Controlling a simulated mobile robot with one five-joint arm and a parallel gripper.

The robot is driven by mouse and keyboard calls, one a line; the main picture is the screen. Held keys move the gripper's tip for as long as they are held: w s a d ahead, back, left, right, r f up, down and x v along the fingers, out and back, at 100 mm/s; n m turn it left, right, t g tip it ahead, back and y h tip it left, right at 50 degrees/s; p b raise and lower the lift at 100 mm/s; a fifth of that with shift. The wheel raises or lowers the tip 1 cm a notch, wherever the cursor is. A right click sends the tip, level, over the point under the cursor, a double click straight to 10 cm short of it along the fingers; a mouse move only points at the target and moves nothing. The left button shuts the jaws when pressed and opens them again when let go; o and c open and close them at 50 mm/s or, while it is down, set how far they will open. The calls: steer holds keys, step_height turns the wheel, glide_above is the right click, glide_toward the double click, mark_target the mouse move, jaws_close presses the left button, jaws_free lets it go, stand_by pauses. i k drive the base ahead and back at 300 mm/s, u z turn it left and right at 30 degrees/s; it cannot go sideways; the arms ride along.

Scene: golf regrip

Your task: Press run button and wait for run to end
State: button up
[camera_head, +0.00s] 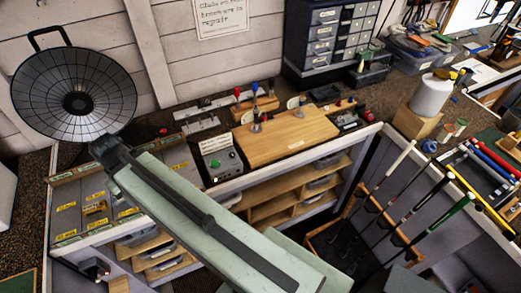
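Which one is the run button I cannot read at this size. My arm crosses the picture from the lower right to the upper left, in front of the bench and just left of the box. I cannot make out my gripper's fingers in this view. No contact with the box is visible.
A wooden board (285,138) with clamps and red and blue knobs lies right of the box. A round dark dish-shaped grid (74,90) stands at the left. Labelled compartments (68,207) lie left of my arm. Golf clubs (417,215) stand in a rack at the right.

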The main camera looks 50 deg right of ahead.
mark_target(214, 164)
steer(key=z, duration=0.45)
steer(key=k, duration=0.6)
steer(key=z, duration=0.55)
steer(key=i, duration=0.5)
steer(key=u, duration=0.05)
